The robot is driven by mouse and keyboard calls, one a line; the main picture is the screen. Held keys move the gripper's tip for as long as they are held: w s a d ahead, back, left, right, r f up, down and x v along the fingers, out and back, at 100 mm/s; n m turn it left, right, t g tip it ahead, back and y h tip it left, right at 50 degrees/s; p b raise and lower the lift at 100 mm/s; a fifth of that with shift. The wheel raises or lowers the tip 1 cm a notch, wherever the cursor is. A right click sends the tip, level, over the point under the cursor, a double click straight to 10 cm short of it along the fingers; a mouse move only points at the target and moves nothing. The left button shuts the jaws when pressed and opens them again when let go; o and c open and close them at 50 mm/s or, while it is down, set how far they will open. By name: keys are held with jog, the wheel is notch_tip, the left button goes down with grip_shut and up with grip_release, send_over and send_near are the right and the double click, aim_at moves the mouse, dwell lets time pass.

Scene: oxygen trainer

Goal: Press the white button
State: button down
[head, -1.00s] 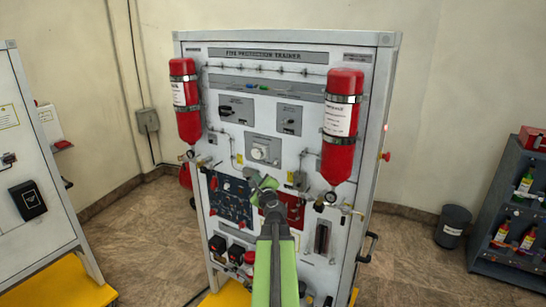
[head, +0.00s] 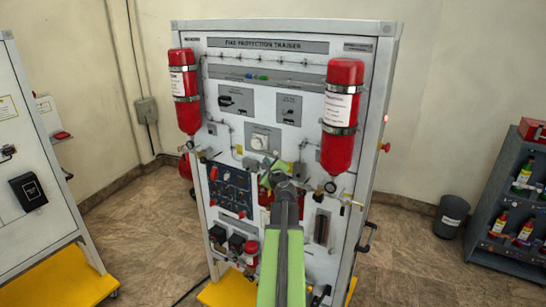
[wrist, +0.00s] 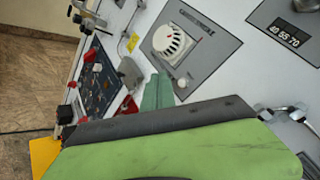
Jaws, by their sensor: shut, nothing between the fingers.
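The white trainer panel (head: 225,60) stands upright ahead of me. A grey plate (head: 247,130) in its middle carries a round white slotted dome (head: 260,142). In the wrist view the dome (wrist: 170,40) is large, and a small round white button (wrist: 183,82) sits below it on the same plate. My gripper (head: 267,172) is shut and empty, just below the plate. In the wrist view its green tip (wrist: 158,92) shows beside the plate's lower edge, close to the small button; contact cannot be told.
Two red cylinders, left (head: 185,95) and right (head: 341,120), are strapped to the panel, with valves and pipes beneath. A dark blue switch panel (head: 230,190) lies left of my gripper. A grey bin (head: 451,216) and a shelf (head: 505,200) stand right.

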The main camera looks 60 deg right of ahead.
jog(key=shift+d, duration=1.7)
jog(key=shift+d, duration=0.1)
dwell(0.5)
jog(key=shift+d, duration=0.3)
jog(key=shift+d, duration=0.35)
dwell(0.6)
jog(key=shift+a, duration=0.8)
jog(key=a, duration=0.5)
dwell(0.4)
